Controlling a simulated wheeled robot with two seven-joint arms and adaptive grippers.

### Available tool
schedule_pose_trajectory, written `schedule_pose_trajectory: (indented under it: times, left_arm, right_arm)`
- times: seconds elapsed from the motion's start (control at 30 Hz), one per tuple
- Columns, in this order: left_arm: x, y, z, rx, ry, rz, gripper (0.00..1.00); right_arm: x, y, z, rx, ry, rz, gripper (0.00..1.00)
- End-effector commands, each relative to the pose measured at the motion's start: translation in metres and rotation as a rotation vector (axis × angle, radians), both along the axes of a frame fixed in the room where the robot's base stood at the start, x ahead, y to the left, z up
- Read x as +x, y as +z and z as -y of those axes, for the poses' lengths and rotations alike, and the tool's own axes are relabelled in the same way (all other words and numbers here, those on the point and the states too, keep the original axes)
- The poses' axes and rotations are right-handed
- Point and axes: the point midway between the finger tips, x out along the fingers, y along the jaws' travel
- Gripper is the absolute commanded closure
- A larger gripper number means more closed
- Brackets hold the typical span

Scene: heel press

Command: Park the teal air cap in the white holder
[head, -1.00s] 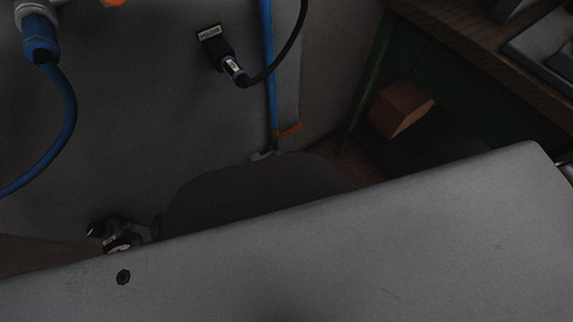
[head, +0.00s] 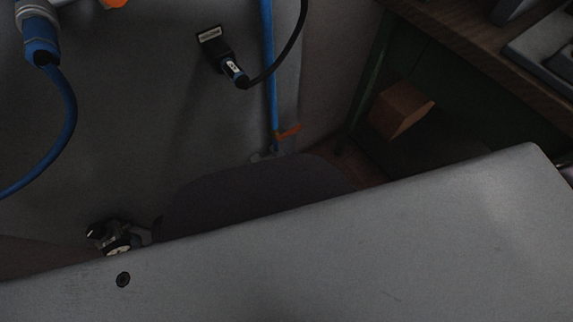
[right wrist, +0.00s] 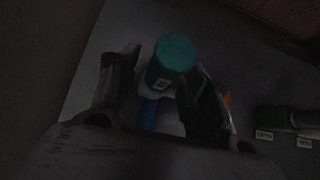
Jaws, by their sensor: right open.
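The teal air cap (right wrist: 175,53) shows in the right wrist view as a round teal top on a darker body with a small pale label. My right gripper (right wrist: 161,72) is open, with one dark finger on each side of the cap. I see a narrow gap on the left; contact on the right is too dark to tell. The cap and the right gripper cannot be made out in the head view. The white holder cannot be picked out in either view. My left gripper is not in view.
A blue hose (right wrist: 148,112) runs below the cap. A green part (right wrist: 274,118) with pale labels lies to the right. In the head view, a black connector (head: 222,58) hangs beside a blue line (head: 268,60), and a brown box (head: 399,108) sits under the wooden bench.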

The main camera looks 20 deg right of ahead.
Motion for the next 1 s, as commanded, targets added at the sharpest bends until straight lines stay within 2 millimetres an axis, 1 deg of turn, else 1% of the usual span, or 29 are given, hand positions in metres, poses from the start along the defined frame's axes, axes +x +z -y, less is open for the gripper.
schedule_pose_trajectory:
  times: [0.2,1.0]
  left_arm:
    - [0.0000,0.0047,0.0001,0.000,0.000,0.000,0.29]
    - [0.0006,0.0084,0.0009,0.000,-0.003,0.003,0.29]
  right_arm:
    - [0.0002,0.0009,-0.0002,0.000,0.000,0.000,0.52]
    - [0.0003,0.0008,-0.0001,0.001,-0.001,0.000,0.52]
